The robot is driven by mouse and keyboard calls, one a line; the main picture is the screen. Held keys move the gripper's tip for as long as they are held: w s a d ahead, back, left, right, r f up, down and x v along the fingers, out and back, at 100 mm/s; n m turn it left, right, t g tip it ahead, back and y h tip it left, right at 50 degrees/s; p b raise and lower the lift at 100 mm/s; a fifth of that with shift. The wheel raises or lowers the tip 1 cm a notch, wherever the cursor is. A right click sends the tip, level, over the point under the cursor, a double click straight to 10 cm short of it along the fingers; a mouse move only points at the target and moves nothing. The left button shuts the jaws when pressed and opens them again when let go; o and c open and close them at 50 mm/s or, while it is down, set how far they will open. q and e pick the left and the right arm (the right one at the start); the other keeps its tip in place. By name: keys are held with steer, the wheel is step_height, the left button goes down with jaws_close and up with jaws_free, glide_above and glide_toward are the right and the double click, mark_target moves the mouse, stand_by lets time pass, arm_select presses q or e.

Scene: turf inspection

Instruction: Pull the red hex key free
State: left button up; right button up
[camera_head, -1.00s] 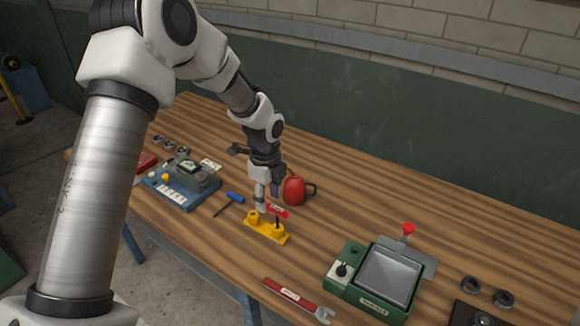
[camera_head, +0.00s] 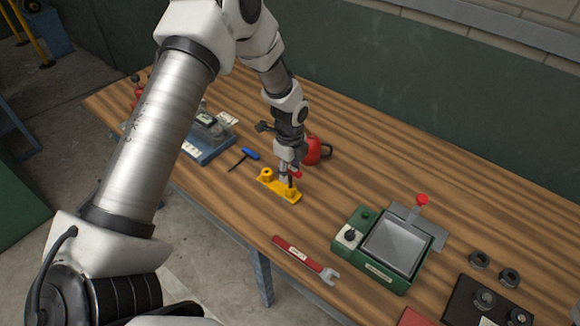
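The red hex key (camera_head: 297,174) stands in the yellow holder (camera_head: 279,188) on the wooden table. Its red part shows at the right side of my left gripper, and its dark shaft runs down to the holder's right post. My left gripper (camera_head: 288,173) reaches down from above, right at the key, and covers part of it. The fingers are small and overlap the key, so I cannot tell whether they are shut on it. My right gripper is not in view.
A blue-handled tool (camera_head: 250,154) lies left of the holder, and a red mug-like object (camera_head: 314,150) stands close behind the gripper. A red wrench (camera_head: 300,257) and a green machine (camera_head: 368,278) are to the front right. Bare table lies between the holder and wrench.

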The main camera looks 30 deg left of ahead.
arm_select(q)
steer(key=shift+s+r, duration=0.15)
jaws_close()
steer(key=shift+c, duration=1.6)
jaws_free()
steer(key=shift+w, duration=0.2)
jaws_close()
steer(key=shift+s, duration=0.1)
steer(key=shift+r+p, duration=0.45)
steer(key=shift+p, duration=0.05)
steer(key=shift+r+p, duration=1.4)
steer(key=shift+r, duration=0.4)
